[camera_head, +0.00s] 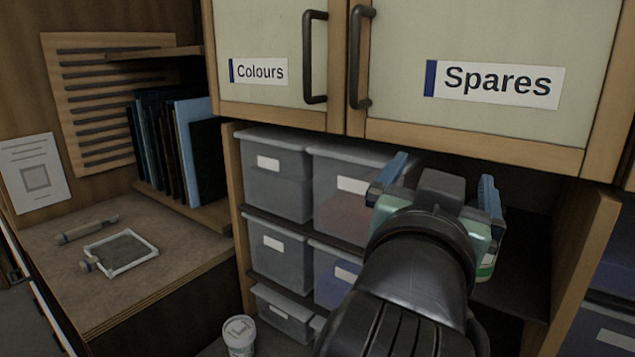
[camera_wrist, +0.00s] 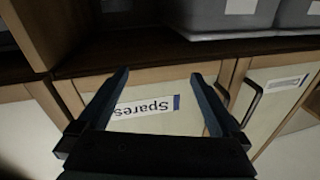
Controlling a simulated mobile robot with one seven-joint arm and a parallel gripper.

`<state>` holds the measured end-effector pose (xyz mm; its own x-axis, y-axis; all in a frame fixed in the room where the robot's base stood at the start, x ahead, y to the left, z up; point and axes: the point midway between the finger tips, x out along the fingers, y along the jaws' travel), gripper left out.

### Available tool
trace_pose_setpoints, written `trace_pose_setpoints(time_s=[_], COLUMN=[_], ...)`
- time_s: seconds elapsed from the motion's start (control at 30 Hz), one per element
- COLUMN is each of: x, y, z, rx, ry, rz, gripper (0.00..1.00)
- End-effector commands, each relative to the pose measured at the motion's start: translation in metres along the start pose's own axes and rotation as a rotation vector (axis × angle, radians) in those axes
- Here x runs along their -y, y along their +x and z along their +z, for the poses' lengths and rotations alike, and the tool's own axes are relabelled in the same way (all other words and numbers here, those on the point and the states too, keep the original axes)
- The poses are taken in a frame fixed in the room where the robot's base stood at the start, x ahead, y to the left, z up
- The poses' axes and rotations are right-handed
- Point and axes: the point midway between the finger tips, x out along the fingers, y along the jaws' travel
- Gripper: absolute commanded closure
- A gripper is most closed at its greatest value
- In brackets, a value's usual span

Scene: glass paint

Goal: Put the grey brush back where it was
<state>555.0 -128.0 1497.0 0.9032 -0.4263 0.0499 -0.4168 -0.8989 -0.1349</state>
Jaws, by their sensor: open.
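My gripper (camera_head: 438,185) is open in front of the shelf bay under the "Spares" cupboard door (camera_head: 490,85). In the wrist view its two blue fingers (camera_wrist: 159,85) stand wide apart with nothing between them. The "Spares" label shows upside down behind them. I cannot make out a grey brush for certain.
Grey bins (camera_head: 275,175) fill shelves left of my arm. A framed screen (camera_head: 122,251) lies on the bench (camera_head: 185,270). Dark books (camera_head: 160,145) stand behind it. A white tub (camera_head: 239,335) stands low. A green-and-white item (camera_head: 487,268) is partly hidden by my gripper.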

Motion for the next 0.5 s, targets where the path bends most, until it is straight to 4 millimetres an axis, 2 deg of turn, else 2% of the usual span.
trace_pose_setpoints(time_s=[0.03,0.1,0.2,0.33,0.4,0.5], x=[0.011,0.033,0.059,0.078,0.083,0.085], y=[-0.017,-0.047,-0.092,-0.134,-0.146,-0.152], z=[-0.037,-0.078,-0.115,-0.137,-0.142,-0.145], rx=[-0.154,-0.337,-0.53,-0.671,-0.706,-0.723], ry=[-0.015,-0.013,0.006,0.04,0.053,0.06], rz=[-0.059,-0.161,-0.293,-0.41,-0.443,-0.458], gripper=[0.0,0.0,0.0,0.0,0.0,0.0])
